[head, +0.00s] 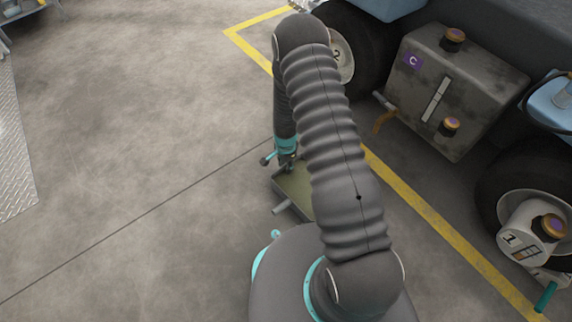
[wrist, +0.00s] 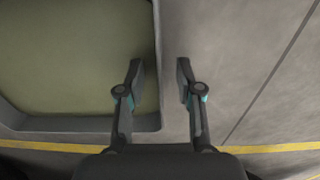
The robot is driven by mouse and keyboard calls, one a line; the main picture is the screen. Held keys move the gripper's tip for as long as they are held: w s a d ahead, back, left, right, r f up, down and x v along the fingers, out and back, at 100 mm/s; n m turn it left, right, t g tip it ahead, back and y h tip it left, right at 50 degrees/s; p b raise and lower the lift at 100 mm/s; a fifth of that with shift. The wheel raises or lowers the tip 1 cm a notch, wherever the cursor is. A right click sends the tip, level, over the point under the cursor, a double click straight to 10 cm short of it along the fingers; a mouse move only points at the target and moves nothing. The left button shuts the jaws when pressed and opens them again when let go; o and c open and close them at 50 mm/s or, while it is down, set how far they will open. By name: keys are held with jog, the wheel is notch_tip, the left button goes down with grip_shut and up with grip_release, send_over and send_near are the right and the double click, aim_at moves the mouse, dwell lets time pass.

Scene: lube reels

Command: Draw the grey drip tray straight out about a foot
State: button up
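The grey drip tray (head: 294,186), with a dull green inside, lies on the floor beside my arm in the head view; my arm hides its right part. A short grey bar, seemingly its handle (head: 281,208), sticks out on its near left side. In the wrist view the tray (wrist: 70,60) fills the upper left. My gripper (wrist: 159,68) is open and empty, one finger over the tray's inside and the other beyond its right wall. I cannot tell how far the fingertips are above the rim. In the head view my gripper (head: 287,165) is at the tray's far end.
A yellow floor line (head: 420,208) runs past the tray's right. A metal tread plate (head: 15,150) lies far left. The floor left of the tray is clear.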

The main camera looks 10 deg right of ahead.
notch_tip(320, 180, up, 12)
dwell(0.5)
jog(key=shift+f, duration=0.1)
dwell(0.4)
jog(key=s+r+n+g, duration=0.2)
jog(key=s+r+n, duration=0.2)
jog(key=s+n, duration=0.3)
jog(key=s+r+n+t+p, duration=0.2)
jog(key=s+r, duration=0.4)
jog(key=r, duration=0.9)
jog(key=s+d+r+n+t+p, duration=0.1)
jog(key=s+r, duration=0.5)
jog(key=r, duration=0.9)
jog(key=s+r+n+t+p, duration=0.2)
jog(key=s+r+t+p, duration=0.2)
jog(key=r, duration=1.1)
jog(key=s, duration=0.3)
jog(key=shift+d+n+t, duration=0.2)
jog(key=shift+n+t, duration=0.1)
